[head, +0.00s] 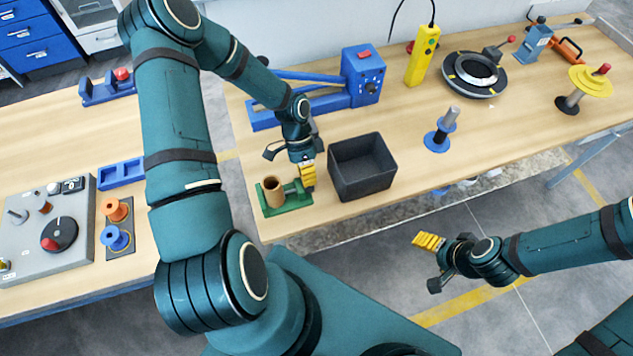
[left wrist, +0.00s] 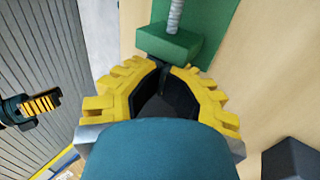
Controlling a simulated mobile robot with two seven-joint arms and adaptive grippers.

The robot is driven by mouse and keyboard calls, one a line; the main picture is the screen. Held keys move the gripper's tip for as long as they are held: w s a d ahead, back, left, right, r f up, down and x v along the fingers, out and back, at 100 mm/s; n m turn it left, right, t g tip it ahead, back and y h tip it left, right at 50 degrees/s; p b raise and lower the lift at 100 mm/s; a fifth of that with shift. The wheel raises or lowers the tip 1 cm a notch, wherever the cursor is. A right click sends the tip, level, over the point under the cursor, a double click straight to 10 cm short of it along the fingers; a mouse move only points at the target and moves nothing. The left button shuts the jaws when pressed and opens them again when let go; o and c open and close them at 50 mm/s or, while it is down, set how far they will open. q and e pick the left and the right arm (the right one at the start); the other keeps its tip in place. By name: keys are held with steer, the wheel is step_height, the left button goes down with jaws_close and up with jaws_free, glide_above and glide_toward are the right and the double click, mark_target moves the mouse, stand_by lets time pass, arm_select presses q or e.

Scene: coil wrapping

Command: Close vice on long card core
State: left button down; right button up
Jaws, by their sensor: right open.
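The card core (head: 272,191) is a short brown tube standing upright at the left end of the green vice (head: 290,205), near the bench's front edge. The vice's screw and green end block also show in the left wrist view (left wrist: 168,43). My left gripper (head: 308,178) points down at the right end of the vice, close to that block. In the left wrist view its yellow fingers (left wrist: 165,72) come together just below the block; I see nothing held between them, and contact with the block is unclear. My right gripper (head: 428,243) is open and empty over the floor.
A black bin (head: 362,167) stands just right of my left gripper. A blue machine (head: 345,88) is behind it. A blue spindle stand (head: 441,131) and a black turntable (head: 474,76) are further right. The left bench holds a grey control panel (head: 40,235) and spools.

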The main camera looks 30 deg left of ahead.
arm_select(q)
steer(key=c, duration=0.8)
jaws_free()
steer(key=shift+s+f, duration=0.25)
steer(key=shift+c, duration=0.2)
steer(key=shift+o, duration=0.5)
steer(key=shift+w+r, duration=0.1)
steer(key=shift+t+y+b, duration=0.3)
steer(key=shift+y, duration=0.1)
steer(key=y+b, duration=0.1)
steer(key=t+b, duration=0.1)
steer(key=b, duration=0.1)
steer(key=shift+d+t+y, duration=0.3)
steer(key=shift+y, duration=0.1)
steer(key=shift+b, duration=0.65)
steer(key=shift+r, duration=0.2)
